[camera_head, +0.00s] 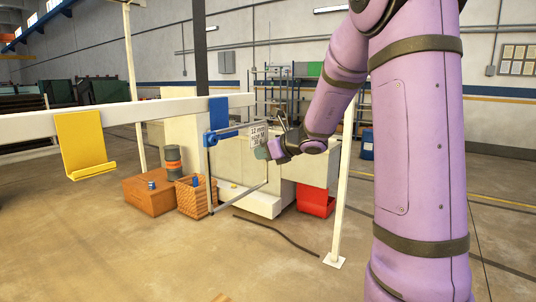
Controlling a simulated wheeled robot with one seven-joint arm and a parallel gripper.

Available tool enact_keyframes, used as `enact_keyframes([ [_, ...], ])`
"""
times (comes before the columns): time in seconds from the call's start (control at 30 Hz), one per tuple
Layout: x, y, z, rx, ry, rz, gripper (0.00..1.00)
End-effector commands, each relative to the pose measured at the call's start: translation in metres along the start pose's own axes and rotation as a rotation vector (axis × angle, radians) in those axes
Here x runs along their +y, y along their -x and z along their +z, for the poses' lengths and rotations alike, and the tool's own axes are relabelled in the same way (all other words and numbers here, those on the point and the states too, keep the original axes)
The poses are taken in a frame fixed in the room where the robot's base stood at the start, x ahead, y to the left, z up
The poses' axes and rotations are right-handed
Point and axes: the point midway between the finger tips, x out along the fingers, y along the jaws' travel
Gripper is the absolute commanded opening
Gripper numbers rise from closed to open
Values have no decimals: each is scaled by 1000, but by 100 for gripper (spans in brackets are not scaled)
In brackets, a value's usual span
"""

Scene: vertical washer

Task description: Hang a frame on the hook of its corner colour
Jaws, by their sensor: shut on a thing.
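A thin grey square frame (237,199) with a blue corner (209,139) hangs upright in the middle of the picture. My gripper (263,151) is shut on the frame's upper right part, beside a small white label (258,134). The blue hook (218,111) is on a white beam, and the blue corner is just below and left of it in the picture. I cannot tell whether the frame touches the hook. The yellow hook (84,142) is on the same beam at the left and is empty. My fingertips are partly hidden.
The white beam (150,109) crosses the left half, with a white post (339,200) right of the frame. Behind stand a wooden crate (150,196), a woven basket (193,203), a pale machine (262,200) and a red bin (316,203). The front floor is mostly clear.

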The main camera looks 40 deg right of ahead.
Motion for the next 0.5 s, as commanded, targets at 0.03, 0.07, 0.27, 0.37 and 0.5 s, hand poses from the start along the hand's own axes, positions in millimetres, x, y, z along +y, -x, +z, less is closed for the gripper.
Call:
enact_keyframes([
  [0.03, 0, -4, 1, 0, 0, 1, 0],
  [0.07, 0, -6, 2, 0, -1, 1, 0],
  [0.27, 0, -18, 6, 0, 0, 1, 0],
  [0.37, 1, -25, 9, 0, 0, 2, 0],
  [0.5, 0, -34, 12, 1, -1, 1, 0],
])
